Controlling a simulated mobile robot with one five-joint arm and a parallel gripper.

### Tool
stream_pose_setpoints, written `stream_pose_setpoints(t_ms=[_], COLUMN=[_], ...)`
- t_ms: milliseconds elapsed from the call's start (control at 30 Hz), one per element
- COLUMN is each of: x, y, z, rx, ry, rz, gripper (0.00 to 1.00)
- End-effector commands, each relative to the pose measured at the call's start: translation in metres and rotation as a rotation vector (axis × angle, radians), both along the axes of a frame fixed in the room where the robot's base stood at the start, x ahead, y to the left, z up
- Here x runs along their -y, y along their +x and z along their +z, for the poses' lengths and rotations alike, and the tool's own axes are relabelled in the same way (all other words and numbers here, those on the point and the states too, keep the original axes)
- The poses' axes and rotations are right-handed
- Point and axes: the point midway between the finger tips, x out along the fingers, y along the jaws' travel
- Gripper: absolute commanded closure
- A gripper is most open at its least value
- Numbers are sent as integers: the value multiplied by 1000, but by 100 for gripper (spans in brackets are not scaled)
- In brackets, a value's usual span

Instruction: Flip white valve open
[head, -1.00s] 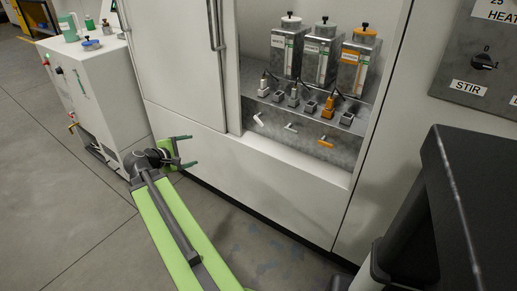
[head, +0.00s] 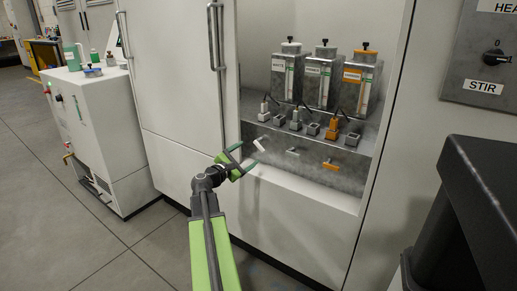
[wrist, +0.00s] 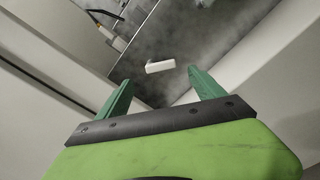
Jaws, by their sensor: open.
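The white valve handle (head: 260,144) is on the front face of the grey ledge in the cabinet recess, the leftmost of three handles, tilted down to the right. It also shows in the wrist view (wrist: 160,66), beyond and between the fingertips. My gripper (head: 248,158) is open and empty, with green fingers, at the lower left edge of the recess. In the wrist view its fingers (wrist: 161,85) are spread apart and do not touch the handle.
A grey handle (head: 292,152) and an orange handle (head: 331,166) are to the right on the same face. Above stand three metal tanks, the left one white-labelled (head: 290,72). The cabinet door with its long bar (head: 212,35) borders the recess at left.

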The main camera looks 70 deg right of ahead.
Motion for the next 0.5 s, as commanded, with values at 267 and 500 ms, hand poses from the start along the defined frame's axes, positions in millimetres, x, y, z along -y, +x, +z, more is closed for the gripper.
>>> stream_pose_setpoints(t_ms=[267, 500], x=[64, 85], y=[-15, -22], z=[0, 0], rx=[1, 1], ry=[0, 0], rz=[-1, 0], gripper=[22, 22])
